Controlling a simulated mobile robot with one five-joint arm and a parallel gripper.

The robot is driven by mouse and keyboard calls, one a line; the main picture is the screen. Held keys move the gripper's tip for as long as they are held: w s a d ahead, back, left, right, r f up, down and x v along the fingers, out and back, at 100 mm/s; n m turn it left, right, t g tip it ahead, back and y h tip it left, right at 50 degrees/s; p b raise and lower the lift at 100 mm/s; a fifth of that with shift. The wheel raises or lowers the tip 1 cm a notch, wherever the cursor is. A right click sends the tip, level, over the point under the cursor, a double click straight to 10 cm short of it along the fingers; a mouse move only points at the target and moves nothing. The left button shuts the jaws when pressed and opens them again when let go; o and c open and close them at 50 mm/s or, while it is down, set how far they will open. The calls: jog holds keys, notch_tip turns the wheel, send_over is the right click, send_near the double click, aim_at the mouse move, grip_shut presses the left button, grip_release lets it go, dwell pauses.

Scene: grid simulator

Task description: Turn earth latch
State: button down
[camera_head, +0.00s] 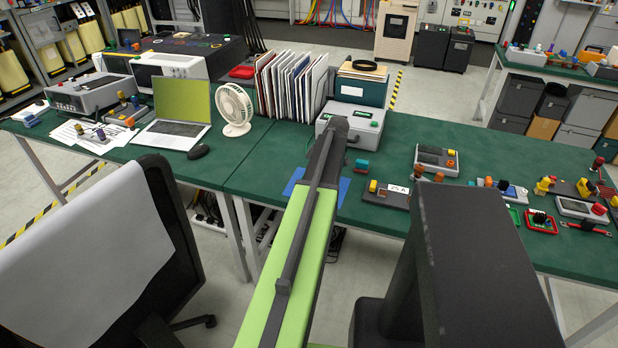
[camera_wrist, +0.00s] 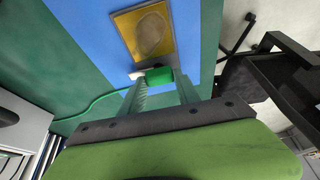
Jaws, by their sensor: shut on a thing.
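In the wrist view, my gripper (camera_wrist: 158,84) has its two fingers on either side of a small green block (camera_wrist: 160,74) and is shut on it. The block looks like the earth latch, but I cannot be sure. It sits at the edge of a gold-coloured plate (camera_wrist: 126,30) with an oval mark. A small white piece (camera_wrist: 136,75) and a green cable (camera_wrist: 92,103) are beside the block. The plate lies on a blue mat (camera_wrist: 98,18). In the head view, my arm hides the gripper and block, and only parts of the blue mat (camera_head: 343,190) show.
The mat lies near the front edge of the green table (camera_head: 390,145). A grey case (camera_head: 358,133) and upright folders (camera_head: 290,82) stand behind. Small devices, including a grey meter (camera_head: 437,158), lie to the right. An office chair (camera_head: 95,260) stands at the front left.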

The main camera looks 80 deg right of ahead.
jog(key=shift+w, duration=0.1)
jog(key=c, duration=0.9)
grip_release()
jog(key=shift+r, duration=0.1)
jog(key=p+v, duration=1.6)
jog(key=v, duration=0.1)
jog(key=shift+s, duration=0.25)
